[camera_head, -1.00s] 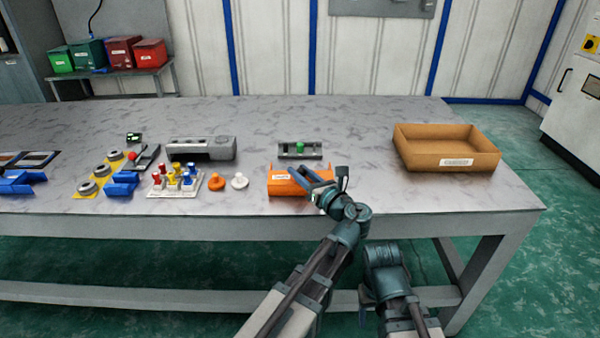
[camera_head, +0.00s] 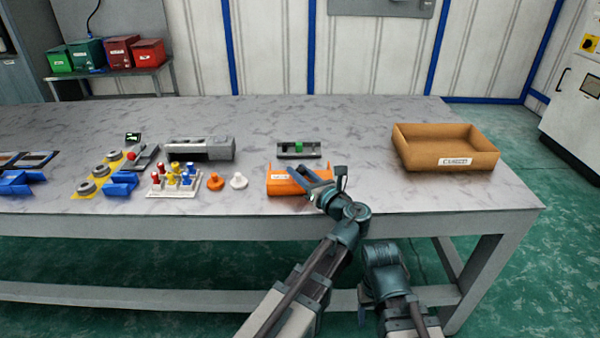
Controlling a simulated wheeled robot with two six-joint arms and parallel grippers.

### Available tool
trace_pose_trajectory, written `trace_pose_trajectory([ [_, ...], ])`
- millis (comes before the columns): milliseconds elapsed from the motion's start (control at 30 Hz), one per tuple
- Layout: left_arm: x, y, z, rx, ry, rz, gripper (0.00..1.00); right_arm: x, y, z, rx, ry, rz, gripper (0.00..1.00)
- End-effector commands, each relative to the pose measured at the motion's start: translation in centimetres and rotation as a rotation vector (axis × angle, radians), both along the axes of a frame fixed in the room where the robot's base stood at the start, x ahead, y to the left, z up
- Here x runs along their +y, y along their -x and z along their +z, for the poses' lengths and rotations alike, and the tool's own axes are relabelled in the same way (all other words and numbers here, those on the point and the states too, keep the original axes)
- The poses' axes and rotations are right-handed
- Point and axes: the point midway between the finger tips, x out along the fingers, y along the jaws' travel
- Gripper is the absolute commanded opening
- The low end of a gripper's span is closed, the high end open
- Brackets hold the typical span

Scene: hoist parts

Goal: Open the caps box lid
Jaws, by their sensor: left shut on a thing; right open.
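An orange box (camera_head: 284,188) with a small white label stands near the front edge of the table; it is the likely caps box, though its label is too small to read. My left gripper (camera_head: 305,177) reaches over its right side and is shut on it at the top. The fingers hide the upper right part of the box, so I cannot tell how far its lid is raised. My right gripper (camera_head: 363,308) is open and empty, low in front of the table's front edge.
A grey holder with a green part (camera_head: 298,148) lies just behind the orange box. An orange cap (camera_head: 216,181) and a white cap (camera_head: 239,181) are to its left, beside a rack of coloured pieces (camera_head: 173,183). A cardboard tray (camera_head: 445,150) stands at right. Table between is clear.

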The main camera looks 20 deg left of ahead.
Motion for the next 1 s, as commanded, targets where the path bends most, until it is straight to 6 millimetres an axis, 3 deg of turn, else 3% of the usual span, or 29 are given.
trace_pose_trajectory([
  [467, 0.0, -0.1, 0.0, 0.000, 0.000, -0.001, 0.00, 0.0, 0.0, 0.0, 0.000, 0.000, 0.000, 0.63],
  [700, 0.7, -2.9, 0.0, 0.000, 0.000, 0.000, 0.00, 0.0, 0.0, 0.0, 0.000, 0.000, 0.000, 0.63],
  [967, 0.8, -2.9, 0.0, 0.000, 0.000, -0.001, 0.00, 0.0, 0.0, 0.0, 0.000, 0.000, 0.000, 0.63],
  [1000, 0.8, -2.9, 0.0, 0.000, 0.000, -0.001, 0.40, 0.0, 0.0, 0.0, 0.000, 0.000, 0.000, 0.63],
])
